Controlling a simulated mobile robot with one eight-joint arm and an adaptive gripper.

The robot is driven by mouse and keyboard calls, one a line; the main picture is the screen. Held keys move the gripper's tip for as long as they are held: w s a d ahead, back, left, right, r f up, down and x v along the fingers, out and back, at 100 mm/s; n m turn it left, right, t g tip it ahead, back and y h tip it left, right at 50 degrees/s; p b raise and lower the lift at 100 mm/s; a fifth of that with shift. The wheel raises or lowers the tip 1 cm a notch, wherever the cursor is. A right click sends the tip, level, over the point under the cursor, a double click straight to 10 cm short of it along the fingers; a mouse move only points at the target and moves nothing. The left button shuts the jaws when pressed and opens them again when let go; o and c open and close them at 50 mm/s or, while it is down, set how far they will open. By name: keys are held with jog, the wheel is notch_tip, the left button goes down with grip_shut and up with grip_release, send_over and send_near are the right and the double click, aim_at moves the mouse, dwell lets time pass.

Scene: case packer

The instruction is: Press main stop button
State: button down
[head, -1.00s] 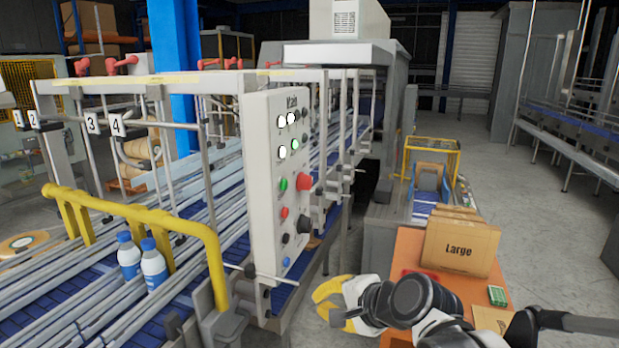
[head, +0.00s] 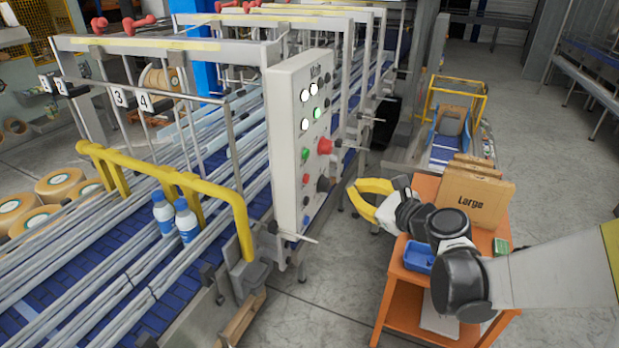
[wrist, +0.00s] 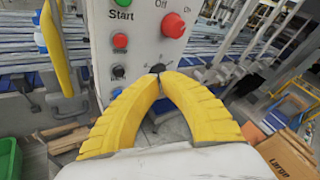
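The white Main control panel (head: 299,140) stands upright at the conveyor's near end. It bears a green button (head: 306,154), marked Start in the wrist view, with a small red button (head: 306,179) below it; the red one's label is unreadable. The small red button also shows in the wrist view (wrist: 120,41). A large red mushroom button (head: 324,146) sticks out at the right, also seen in the wrist view (wrist: 173,25). My gripper (head: 352,188) has yellow fingers with the tips together and nothing between them. It is right of the panel, apart from it. In the wrist view the fingertips (wrist: 160,77) appear below the red buttons.
A black knob (wrist: 158,68) is seen just beyond the fingertips. A yellow rail (head: 170,180) and two bottles (head: 186,222) are left of the panel. An orange cart (head: 391,300) with a Large box (head: 474,197) and blue tray (head: 418,257) stands near my arm. Floor between panel and cart is clear.

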aim_at(306, 179)
jog(key=w+a, duration=0.3)
jog(key=a, duration=0.5)
jog(key=shift+a, duration=0.15)
dwell(1.4)
jog(key=shift+w+a, duration=0.15)
jog(key=shift+a, duration=0.25)
jog(key=shift+w+a, duration=0.2)
jog(key=shift+a, duration=0.25)
dwell(0.6)
dwell(0.4)
jog(key=shift+s+d+b, duration=0.35)
jog(key=shift+d+b, duration=0.05)
jog(key=shift+d, duration=0.5)
jog(key=shift+d, duration=0.1)
